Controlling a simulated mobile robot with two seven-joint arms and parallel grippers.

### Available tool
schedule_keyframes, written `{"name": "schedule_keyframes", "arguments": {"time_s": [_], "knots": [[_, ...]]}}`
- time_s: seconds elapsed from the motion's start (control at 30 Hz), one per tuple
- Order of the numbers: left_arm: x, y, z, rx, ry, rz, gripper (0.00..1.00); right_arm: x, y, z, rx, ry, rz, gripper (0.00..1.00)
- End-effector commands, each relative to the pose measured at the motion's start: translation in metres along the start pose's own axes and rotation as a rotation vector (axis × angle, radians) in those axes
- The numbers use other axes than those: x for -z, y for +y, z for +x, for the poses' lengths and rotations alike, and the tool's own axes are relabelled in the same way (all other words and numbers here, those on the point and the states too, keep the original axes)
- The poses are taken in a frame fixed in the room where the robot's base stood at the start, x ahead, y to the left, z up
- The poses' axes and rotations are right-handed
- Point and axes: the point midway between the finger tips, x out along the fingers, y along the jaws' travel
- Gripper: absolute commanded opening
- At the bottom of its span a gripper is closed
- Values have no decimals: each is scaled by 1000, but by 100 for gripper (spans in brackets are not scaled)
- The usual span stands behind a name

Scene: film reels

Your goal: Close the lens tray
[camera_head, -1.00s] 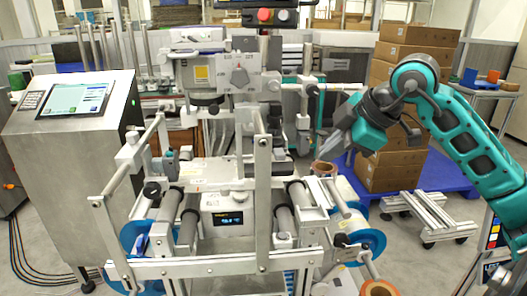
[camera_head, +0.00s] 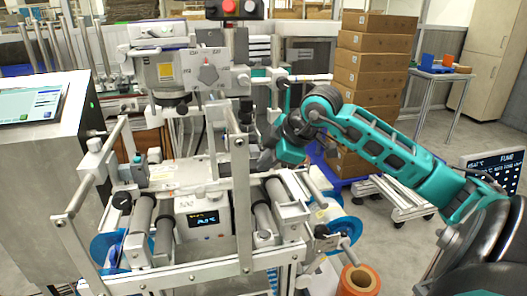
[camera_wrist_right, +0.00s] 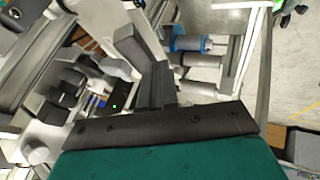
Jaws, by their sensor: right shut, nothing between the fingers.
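I cannot pick out the lens tray for certain in either view. The grey-white film machine (camera_head: 190,72) with its rollers and frame bars fills the middle of the head view. My right gripper (camera_head: 266,160) is at the right side of the machine, partly hidden behind an upright bar and small in the picture. In the right wrist view its dark fingers (camera_wrist_right: 153,84) are together with nothing between them, over the machine's parts. Whether they touch anything is not clear. My left gripper is not in view.
A display box (camera_head: 203,222) sits among the rollers. Blue reels flank the machine, and a copper-coloured roll (camera_head: 358,280) is at its front right. Stacked cartons (camera_head: 375,68) and a small table (camera_head: 440,76) stand behind. A console (camera_head: 40,130) is at left.

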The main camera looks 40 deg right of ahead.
Motion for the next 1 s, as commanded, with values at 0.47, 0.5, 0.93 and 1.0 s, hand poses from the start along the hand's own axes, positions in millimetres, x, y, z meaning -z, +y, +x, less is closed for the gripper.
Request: {"name": "schedule_keyframes", "arguments": {"time_s": [0.47, 0.5, 0.93, 1.0], "knots": [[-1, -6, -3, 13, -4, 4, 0, 1, 34, 13, -5, 1, 1, 0], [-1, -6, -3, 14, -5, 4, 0, 1, 34, 13, -4, 1, 1, 0], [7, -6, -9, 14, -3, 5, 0, 2, 47, 16, -5, 4, 6, 0], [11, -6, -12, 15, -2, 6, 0, 2, 55, 20, -5, 3, 8, 0]]}}
